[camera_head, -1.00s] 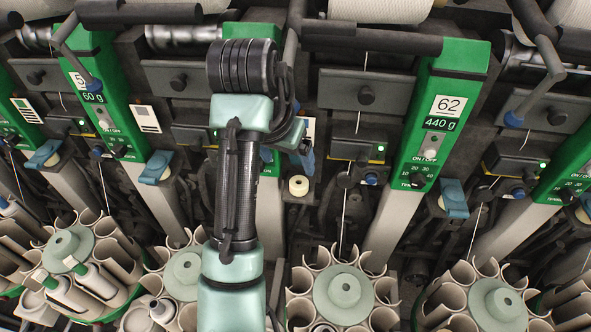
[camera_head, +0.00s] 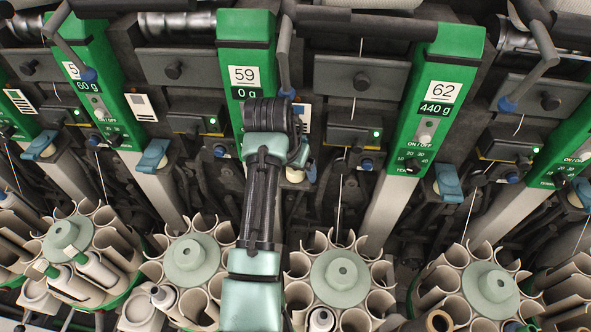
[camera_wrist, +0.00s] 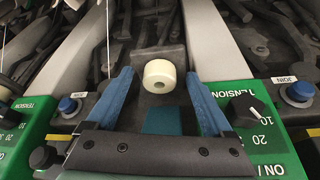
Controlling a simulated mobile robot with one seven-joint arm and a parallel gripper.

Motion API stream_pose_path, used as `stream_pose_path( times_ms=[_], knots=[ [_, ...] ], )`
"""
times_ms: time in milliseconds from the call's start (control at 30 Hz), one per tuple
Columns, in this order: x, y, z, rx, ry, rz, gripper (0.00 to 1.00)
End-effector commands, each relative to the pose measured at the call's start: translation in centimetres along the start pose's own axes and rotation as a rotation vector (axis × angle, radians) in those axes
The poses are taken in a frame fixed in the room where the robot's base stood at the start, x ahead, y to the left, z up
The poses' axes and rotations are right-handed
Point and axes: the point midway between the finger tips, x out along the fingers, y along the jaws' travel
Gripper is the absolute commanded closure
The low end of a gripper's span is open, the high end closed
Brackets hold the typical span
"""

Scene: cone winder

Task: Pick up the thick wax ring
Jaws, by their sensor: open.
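My gripper is open and holds nothing. In the head view the ring (camera_head: 295,175) is partly hidden behind my arm's wrist, below the unit marked 59. Whether the fingertips are level with the ring in depth is hard to tell.
Green winder panels marked 59 (camera_head: 243,77) and 62 (camera_head: 443,92) stand behind. In the wrist view, panels with knobs and blue buttons (camera_wrist: 299,91) flank my gripper closely. Round magazines of beige tubes (camera_head: 341,275) stand below. A thin thread (camera_wrist: 107,40) hangs at left.

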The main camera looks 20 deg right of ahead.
Motion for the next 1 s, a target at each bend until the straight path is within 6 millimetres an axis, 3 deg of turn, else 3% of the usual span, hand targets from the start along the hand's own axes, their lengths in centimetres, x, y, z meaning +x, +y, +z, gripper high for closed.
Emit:
stream_pose_path(
  times_ms=[167,200,667,1000],
  knots=[
    [0.05,0.02,-0.01,0.001,0.0,0.0,0.14],
    [0.04,0.02,-0.01,0.001,0.0,0.0,0.18],
    [0.0,0.01,-0.01,0.0,0.0,0.0,1.0],
    [-0.27,0.0,-0.16,0.0,0.001,0.0,1.0]
  ],
)
